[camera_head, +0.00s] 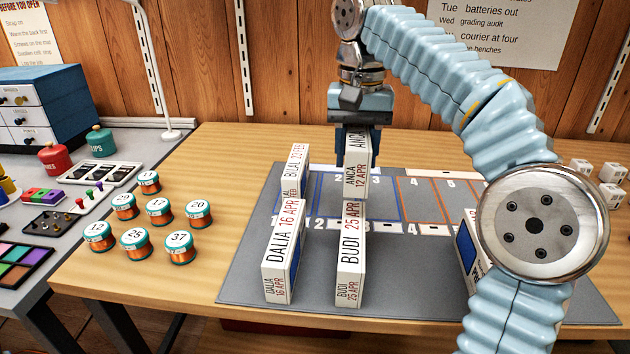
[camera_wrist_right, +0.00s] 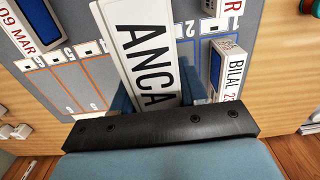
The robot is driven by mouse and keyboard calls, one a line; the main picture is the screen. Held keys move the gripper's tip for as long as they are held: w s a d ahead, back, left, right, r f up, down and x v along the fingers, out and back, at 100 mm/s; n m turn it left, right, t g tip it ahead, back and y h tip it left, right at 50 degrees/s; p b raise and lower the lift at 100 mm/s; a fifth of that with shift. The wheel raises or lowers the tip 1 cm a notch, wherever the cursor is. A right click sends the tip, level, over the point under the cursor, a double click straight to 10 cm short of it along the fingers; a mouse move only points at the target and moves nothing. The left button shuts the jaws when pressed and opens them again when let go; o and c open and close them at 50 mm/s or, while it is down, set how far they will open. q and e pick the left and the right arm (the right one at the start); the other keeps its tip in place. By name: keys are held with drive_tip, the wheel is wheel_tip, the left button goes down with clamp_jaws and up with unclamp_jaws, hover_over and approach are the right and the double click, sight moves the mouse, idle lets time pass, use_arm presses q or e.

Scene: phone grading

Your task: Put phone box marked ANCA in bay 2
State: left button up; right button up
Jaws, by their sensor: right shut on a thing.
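The phone box marked ANCA (camera_head: 355,172) is white, dated 12 APR, and stands upright in my right gripper (camera_head: 357,132). The gripper is shut on it from above, at the back of the grey mat (camera_head: 245,282). The ANCA box (camera_wrist_right: 145,50) fills the upper middle of the right wrist view, lettering toward the camera. The mat has numbered bays; the bay 2 mark (camera_head: 340,178) at the back shows just left of the box. I cannot tell whether the box's foot touches the mat. My left gripper is out of view.
A BILAL box (camera_head: 292,172) stands left of ANCA. A DALIA box (camera_head: 282,255) and a BUDI box (camera_head: 350,255) stand in front. Another box (camera_head: 468,245) is partly hidden by my right arm. Several numbered spools (camera_head: 135,243) stand left of the mat. Bays right of ANCA look clear.

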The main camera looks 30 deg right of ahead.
drive_tip(key=w, duration=0.1)
drive_tip(key=w+d+f, duration=0.1)
drive_tip(key=w, duration=0.1)
drive_tip(key=w+f, duration=0.1)
drive_tip(key=w, duration=0.1)
drive_tip(key=shift+d+p, duration=0.2)
drive_tip(key=shift+p, duration=0.15)
drive_tip(key=w+f, duration=0.2)
drive_tip(key=w+d+f, duration=0.1)
drive_tip(key=w+f, duration=0.1)
drive_tip(key=f, duration=0.1)
drive_tip(key=shift+w+d+f, duration=0.2)
drive_tip(key=shift+w+f, duration=0.1)
drive_tip(key=shift+w, duration=0.05)
drive_tip(key=shift+w+f, duration=0.15)
drive_tip(key=shift+f, duration=0.1)
drive_tip(key=shift+w+d+f+b, duration=0.15)
drive_tip(key=shift+f+b, duration=0.45)
drive_tip(key=shift+f, duration=1.15)
drive_tip(key=shift+f, duration=0.15)
drive_tip(key=o, duration=1.3)
drive_tip(key=shift+c, duration=0.2)
